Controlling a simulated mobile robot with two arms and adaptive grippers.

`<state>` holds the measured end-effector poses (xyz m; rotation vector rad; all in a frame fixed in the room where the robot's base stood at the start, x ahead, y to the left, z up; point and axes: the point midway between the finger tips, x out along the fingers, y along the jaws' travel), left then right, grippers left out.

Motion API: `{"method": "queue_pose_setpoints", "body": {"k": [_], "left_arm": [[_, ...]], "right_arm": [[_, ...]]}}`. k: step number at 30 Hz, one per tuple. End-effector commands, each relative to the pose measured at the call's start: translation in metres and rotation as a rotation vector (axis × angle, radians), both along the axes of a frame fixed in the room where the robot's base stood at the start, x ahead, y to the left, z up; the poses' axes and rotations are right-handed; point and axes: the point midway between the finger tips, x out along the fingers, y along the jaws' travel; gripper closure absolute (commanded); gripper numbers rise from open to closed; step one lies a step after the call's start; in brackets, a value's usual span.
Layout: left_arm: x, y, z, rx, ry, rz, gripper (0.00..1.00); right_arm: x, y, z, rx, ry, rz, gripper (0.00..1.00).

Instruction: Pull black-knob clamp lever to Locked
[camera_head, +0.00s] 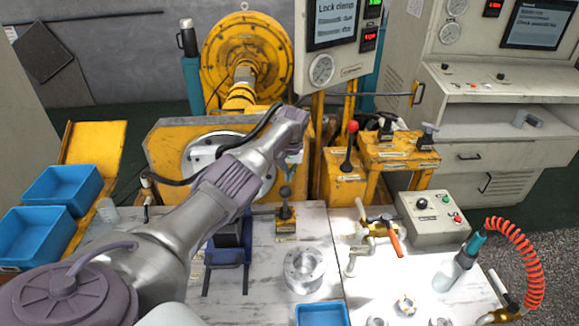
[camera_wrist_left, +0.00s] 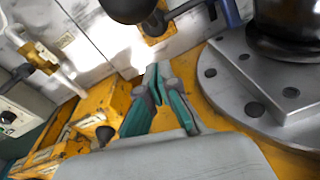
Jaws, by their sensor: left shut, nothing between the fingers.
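My right gripper is not in view.
A yellow fixture with a round metal flange (camera_wrist_left: 225,75) is close beside my left gripper. A red-knob lever (camera_head: 352,130) and a yellow block with black levers (camera_head: 400,157) stand to the right. A metal ring part (camera_head: 304,268) and blue bin (camera_head: 322,314) are in front.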

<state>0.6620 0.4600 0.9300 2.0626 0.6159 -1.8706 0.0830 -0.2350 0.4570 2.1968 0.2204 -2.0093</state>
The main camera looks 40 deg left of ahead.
Motion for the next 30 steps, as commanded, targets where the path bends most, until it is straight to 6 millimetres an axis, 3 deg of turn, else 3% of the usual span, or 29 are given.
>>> {"method": "queue_pose_setpoints", "body": {"k": [3, 6, 16, 30], "left_arm": [[0.001, 0.001, -0.016, 0.000, 0.001, 0.000, 1.00], [-0.005, -0.001, -0.011, 0.001, 0.000, -0.002, 1.00], [-0.026, -0.013, -0.021, 0.002, 0.000, -0.003, 1.00], [-0.032, -0.016, -0.026, 0.000, -0.001, 0.000, 1.00]], "right_arm": [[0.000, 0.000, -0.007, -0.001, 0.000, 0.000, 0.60], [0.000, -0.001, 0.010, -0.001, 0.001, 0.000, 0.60], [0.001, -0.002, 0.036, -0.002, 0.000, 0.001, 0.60], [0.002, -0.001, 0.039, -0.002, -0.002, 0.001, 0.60]]}}
